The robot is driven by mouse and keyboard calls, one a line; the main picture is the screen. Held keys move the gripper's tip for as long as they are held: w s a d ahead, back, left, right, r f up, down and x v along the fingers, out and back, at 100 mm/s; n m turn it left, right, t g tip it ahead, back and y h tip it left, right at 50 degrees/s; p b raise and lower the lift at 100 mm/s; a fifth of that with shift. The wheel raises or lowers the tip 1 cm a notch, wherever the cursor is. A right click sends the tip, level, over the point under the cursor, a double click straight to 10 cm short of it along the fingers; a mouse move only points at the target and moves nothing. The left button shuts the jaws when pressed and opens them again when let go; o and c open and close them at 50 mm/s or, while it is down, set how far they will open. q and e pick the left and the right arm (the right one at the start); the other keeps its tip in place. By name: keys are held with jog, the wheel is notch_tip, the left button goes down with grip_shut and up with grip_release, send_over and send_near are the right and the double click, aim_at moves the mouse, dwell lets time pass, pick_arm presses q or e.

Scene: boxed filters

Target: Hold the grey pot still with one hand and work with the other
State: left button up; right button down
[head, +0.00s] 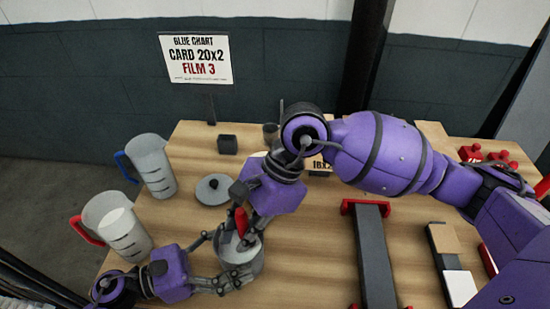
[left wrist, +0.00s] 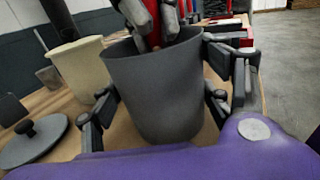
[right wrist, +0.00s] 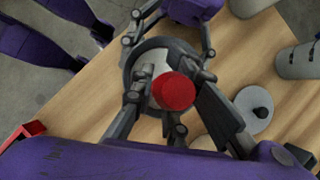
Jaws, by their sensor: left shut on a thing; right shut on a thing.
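The grey pot (head: 243,260) stands upright on the wooden table, open at the top. It also shows large in the left wrist view (left wrist: 150,95). My left gripper (head: 230,264) is shut on the pot, with fingers on either side of its wall. My right gripper (head: 242,220) is above the pot and shut on a red-handled tool (head: 241,222). The tool's round red end (right wrist: 174,91) faces the right wrist camera. Its lower end points into the pot and is hidden by the fingers and wall.
A grey lid with a knob (head: 213,190) lies behind the pot. Jugs with a blue handle (head: 152,165) and a red handle (head: 118,226) stand at left. A small dark box (head: 227,144) and a sign (head: 196,59) are at the back. A dark red-ended bar (head: 375,255) lies right.

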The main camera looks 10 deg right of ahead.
jog(key=shift+w+a+r, duration=0.15)
jog(key=shift+w+a, duration=0.15)
jog(key=shift+w, duration=0.3)
jog(key=shift+s+a, duration=0.35)
jog(key=shift+s, duration=0.25)
jog(key=shift+s+a, duration=0.3)
jog(key=shift+s, duration=0.25)
jog(key=shift+w+d, duration=0.1)
jog(key=shift+d, duration=0.5)
